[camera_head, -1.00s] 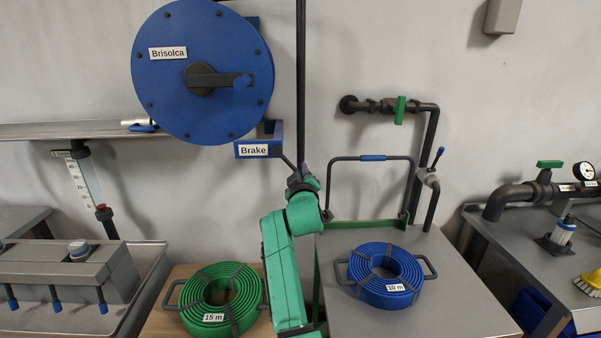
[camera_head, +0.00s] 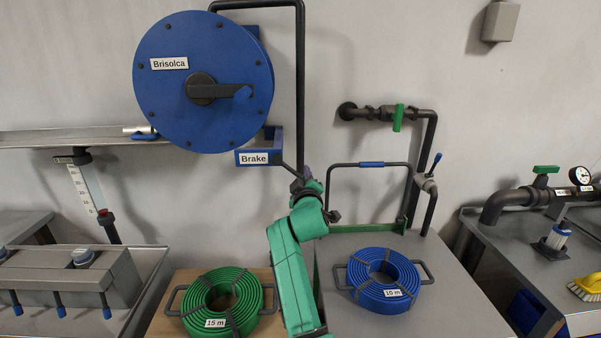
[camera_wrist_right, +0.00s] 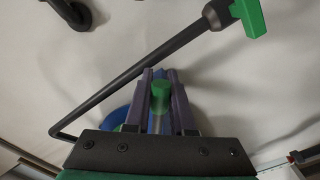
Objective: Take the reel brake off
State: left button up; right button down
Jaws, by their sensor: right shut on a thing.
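The blue reel (camera_head: 205,120), labelled Brisolca, hangs on the wall with a dark crank on its face. Below its right side is a blue bracket labelled Brake (camera_head: 257,157), with a short dark lever (camera_head: 286,168) angling down to the right. My right gripper (camera_head: 300,184) is at the lever's lower end, partly hidden by my green arm. In the wrist view my right gripper (camera_wrist_right: 163,97) has its purple fingers closed about a green-topped grip (camera_wrist_right: 161,90). The full grip is hidden in the head view. My left gripper is not in view.
A dark vertical pipe (camera_head: 301,90) stands close behind my right gripper. A blue hose coil (camera_head: 412,278) lies on the grey bench, a green coil (camera_head: 249,302) on a wooden top. A wall pipe with a green valve handle (camera_head: 398,118) is to the right.

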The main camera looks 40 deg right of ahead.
notch_tip(320, 180, up, 11)
jog(key=d+n+p, duration=0.1)
jog(key=n+p, duration=1.1)
jog(key=p, duration=0.3)
jog(key=shift+s+d+f+n, duration=0.2)
jog(key=shift+s+d+n, duration=0.15)
jog(key=shift+s+n, duration=0.1)
jog(key=shift+r+p, duration=0.15)
jog(key=shift+p, duration=0.15)
jog(key=c, duration=0.9)
grip_release()
jog(key=shift+w, duration=0.1)
jog(key=shift+o, duration=0.7)
jog(key=shift+f, duration=0.3)
jog(key=shift+f, duration=0.1)
